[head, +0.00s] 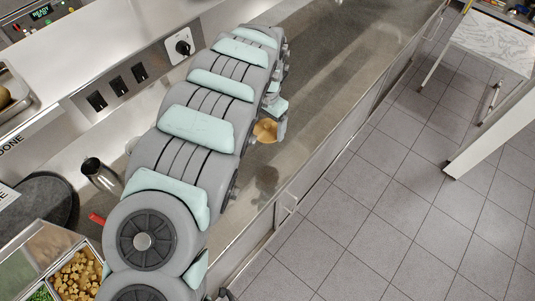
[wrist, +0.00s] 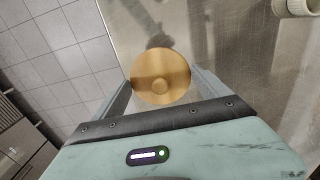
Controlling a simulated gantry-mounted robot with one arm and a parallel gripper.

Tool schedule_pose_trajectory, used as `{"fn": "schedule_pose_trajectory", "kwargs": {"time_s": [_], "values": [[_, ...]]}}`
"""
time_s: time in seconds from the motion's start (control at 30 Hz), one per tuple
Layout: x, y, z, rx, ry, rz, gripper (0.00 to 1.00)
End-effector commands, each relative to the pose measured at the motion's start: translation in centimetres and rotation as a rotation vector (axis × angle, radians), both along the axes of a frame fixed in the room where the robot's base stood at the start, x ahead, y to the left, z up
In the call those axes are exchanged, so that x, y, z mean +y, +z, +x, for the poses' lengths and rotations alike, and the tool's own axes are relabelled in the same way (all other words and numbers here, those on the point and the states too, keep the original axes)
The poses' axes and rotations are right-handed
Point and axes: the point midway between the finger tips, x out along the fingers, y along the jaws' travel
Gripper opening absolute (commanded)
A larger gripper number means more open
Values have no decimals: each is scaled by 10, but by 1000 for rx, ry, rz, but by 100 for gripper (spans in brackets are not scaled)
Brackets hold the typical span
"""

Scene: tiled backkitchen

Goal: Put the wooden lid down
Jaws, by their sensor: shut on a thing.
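In the head view the lid (head: 265,131) shows just below my gripper (head: 279,122), over the metal counter (head: 330,75). A dark shadow lies on the counter apart from the lid, so the lid looks held above the surface. My arm hides part of the counter in the head view.
A steel jug (head: 100,174), a dark round pan (head: 40,205) and food trays (head: 75,280) stand at the left. A pale cup-like thing (wrist: 296,7) is at the wrist view's top right. The counter around the shadow is bare; its front edge drops to a tiled floor (head: 400,200).

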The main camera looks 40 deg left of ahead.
Motion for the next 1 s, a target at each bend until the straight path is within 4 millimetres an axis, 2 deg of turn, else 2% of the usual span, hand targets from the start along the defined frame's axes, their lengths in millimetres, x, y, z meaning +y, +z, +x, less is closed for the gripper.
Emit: {"fn": "schedule_pose_trajectory", "kwargs": {"time_s": [0.03,0.17,0.6,0.87,1.0], "values": [[-2,-16,0,3,-1,-3,47],[-1,-28,0,1,0,-3,47],[-2,-100,1,0,0,-3,47],[-1,-111,1,-1,-1,0,47],[-2,-124,-1,2,0,-2,47]]}}
